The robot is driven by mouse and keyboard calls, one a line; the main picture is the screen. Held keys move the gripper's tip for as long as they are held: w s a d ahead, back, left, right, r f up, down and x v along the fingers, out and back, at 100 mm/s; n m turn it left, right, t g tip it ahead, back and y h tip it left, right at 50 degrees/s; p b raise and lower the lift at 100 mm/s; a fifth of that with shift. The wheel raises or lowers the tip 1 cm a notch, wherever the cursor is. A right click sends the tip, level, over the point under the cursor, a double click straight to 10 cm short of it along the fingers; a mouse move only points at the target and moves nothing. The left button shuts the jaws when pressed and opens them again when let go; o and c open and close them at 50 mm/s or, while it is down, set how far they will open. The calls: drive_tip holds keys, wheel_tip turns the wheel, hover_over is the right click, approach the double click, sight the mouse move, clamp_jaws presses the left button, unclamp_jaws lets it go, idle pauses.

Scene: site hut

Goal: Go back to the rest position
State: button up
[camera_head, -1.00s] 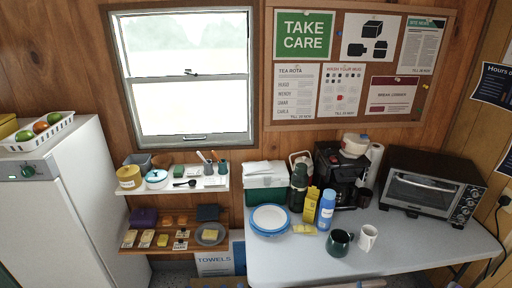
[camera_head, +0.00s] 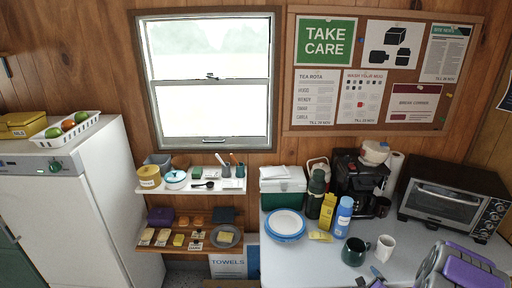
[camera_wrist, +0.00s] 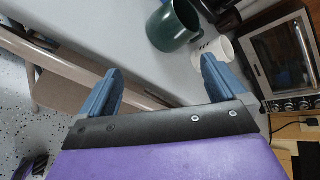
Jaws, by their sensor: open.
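My gripper (camera_wrist: 160,66) is open, with two blue-grey fingers apart and nothing between them in the wrist view. It is at the front edge of the grey table (camera_head: 310,262), close to the dark green mug (camera_wrist: 172,25) and the white mug (camera_wrist: 213,48). In the head view my purple and grey arm shows at the lower right, and my gripper is partly cut off by the bottom edge. The green mug (camera_head: 355,251) and the white mug (camera_head: 386,247) stand upright on the table, just behind it.
A toaster oven (camera_head: 452,196), coffee maker (camera_head: 356,178), blue bottle (camera_head: 342,217) and stacked plates (camera_head: 285,224) stand on the table. Shelves (camera_head: 150,190) hang under the window. A white fridge (camera_head: 65,210) is at left. Speckled floor (camera_wrist: 40,115) shows in the wrist view.

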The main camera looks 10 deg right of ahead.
drive_tip(key=a+r+n+g, duration=0.4)
drive_tip(key=a+r+n, duration=0.3)
drive_tip(key=r+n, duration=0.15)
drive_tip(key=s+a+r+n+g+y, duration=0.1)
drive_tip(key=s+a+r+n+g, duration=0.2)
drive_tip(key=s+a+r+n, duration=0.3)
drive_tip(key=s+a+r+n+g, duration=0.3)
drive_tip(key=s+a+r+n, duration=0.4)
drive_tip(key=s+a, duration=0.3)
drive_tip(key=s+r, duration=0.1)
drive_tip(key=s, duration=0.2)
drive_tip(key=shift+a+g+y, duration=0.25)
drive_tip(key=shift+g+y, duration=0.15)
drive_tip(key=s+a+r+n+g, duration=0.1)
drive_tip(key=s+a+n, duration=0.1)
drive_tip(key=s, duration=0.2)
drive_tip(key=s+a+r+n+g, duration=0.1)
drive_tip(key=s+a+r+n, duration=0.1)
drive_tip(key=s, duration=0.3)
drive_tip(key=s+a+r+n+g+y, duration=0.1)
drive_tip(key=s+a+r+n, duration=0.1)
drive_tip(key=s, duration=0.3)
drive_tip(key=shift+s+a+n, duration=0.1)
drive_tip(key=shift+a+n, duration=0.25)
drive_tip(key=shift+a, duration=0.15)
drive_tip(key=shift+c, duration=0.2)
